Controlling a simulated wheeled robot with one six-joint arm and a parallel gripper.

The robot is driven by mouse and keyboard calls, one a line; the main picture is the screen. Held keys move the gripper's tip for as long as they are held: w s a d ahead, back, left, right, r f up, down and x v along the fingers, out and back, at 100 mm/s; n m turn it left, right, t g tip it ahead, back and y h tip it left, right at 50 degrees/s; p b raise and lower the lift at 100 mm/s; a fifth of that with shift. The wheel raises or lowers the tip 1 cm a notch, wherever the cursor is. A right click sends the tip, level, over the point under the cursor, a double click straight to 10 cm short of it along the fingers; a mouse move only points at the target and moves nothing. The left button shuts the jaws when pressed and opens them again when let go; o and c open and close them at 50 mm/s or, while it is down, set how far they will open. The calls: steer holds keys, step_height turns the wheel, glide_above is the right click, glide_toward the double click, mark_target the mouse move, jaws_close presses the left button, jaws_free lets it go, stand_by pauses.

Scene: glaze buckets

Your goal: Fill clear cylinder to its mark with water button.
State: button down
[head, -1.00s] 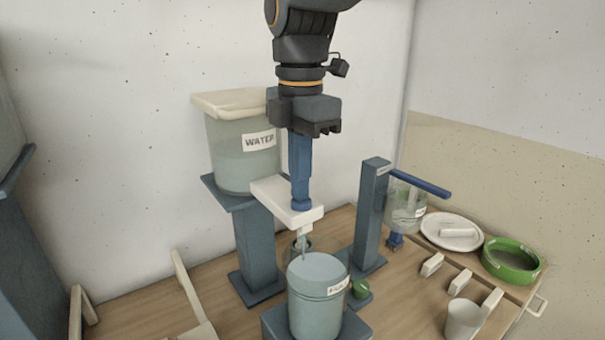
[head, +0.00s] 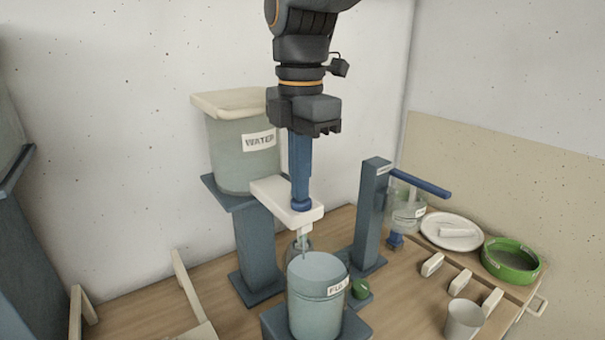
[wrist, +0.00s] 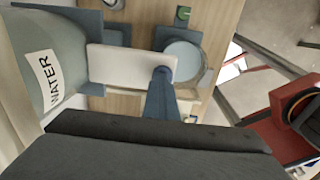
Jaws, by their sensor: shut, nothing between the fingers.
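My gripper (head: 301,200) is shut and empty, its long blue fingers pointing straight down. The fingertips are at the blue water button on the outer end of the white spout block (head: 270,190); they hide most of the button, and contact looks likely. The wrist view shows the fingers coming down onto this block (wrist: 120,65). The block juts from the water tank (head: 232,150), labelled WATER. A short nozzle (head: 304,234) hangs under its end.
A white plate (head: 440,240), green bowl (head: 525,262) and white cup (head: 463,318) are farther right.

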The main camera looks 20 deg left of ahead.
steer(key=shift+s+d+f, duration=0.15)
steer(key=shift+f, duration=0.25)
steer(key=shift+s+d+f, duration=0.1)
steer(key=shift+f, duration=0.3)
steer(key=shift+r+p, duration=0.45)
steer(key=shift+r, duration=0.05)
steer(key=r+p, duration=0.1)
steer(key=r, duration=0.1)
steer(key=r+p, duration=0.2)
steer(key=r, duration=0.1)
steer(key=shift+w+a+r+p, duration=0.1)
steer(key=shift+w+a+p, duration=0.1)
steer(key=shift+p, duration=0.1)
step_height(320, 180, up, 10)
steer(key=b, duration=0.3)
steer(key=shift+f, duration=0.25)
